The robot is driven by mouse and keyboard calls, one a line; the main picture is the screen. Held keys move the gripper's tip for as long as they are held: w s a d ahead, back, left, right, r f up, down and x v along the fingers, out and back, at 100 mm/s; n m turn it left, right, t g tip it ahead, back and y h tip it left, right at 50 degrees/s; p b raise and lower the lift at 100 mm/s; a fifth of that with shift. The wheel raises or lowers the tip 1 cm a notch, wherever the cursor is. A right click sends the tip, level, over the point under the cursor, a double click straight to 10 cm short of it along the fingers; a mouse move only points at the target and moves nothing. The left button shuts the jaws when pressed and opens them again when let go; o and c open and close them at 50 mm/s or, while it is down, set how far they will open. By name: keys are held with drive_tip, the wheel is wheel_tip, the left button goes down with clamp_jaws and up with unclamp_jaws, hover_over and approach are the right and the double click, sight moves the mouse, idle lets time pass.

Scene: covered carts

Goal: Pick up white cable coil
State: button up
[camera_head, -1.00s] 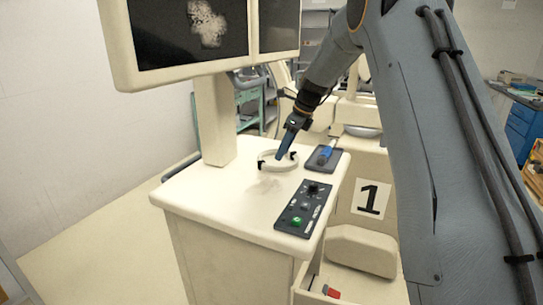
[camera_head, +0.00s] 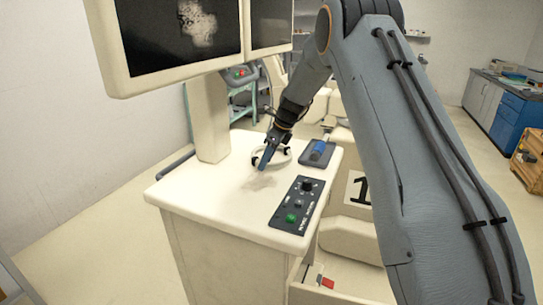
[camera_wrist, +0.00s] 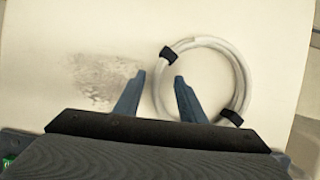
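The white cable coil (camera_wrist: 241,75) lies flat on the cream cart top, a ring with two black straps. In the head view the coil (camera_head: 280,160) is partly hidden behind my gripper (camera_head: 264,163). In the wrist view my gripper (camera_wrist: 160,77) is open, with its two blue fingers apart. The left side of the ring shows between the fingertips. The right finger overlaps the inside of the ring and the left finger is outside it. I cannot tell whether the fingers touch the coil.
The cart top (camera_head: 225,190) also carries a control panel (camera_head: 295,204) and a dark tray with a blue item (camera_head: 318,152). A monitor (camera_head: 180,40) on a post stands behind at left. A grey smudge (camera_wrist: 105,78) marks the surface left of the coil.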

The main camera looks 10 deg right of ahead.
clamp_jaws()
drive_tip(key=shift+r, duration=0.15)
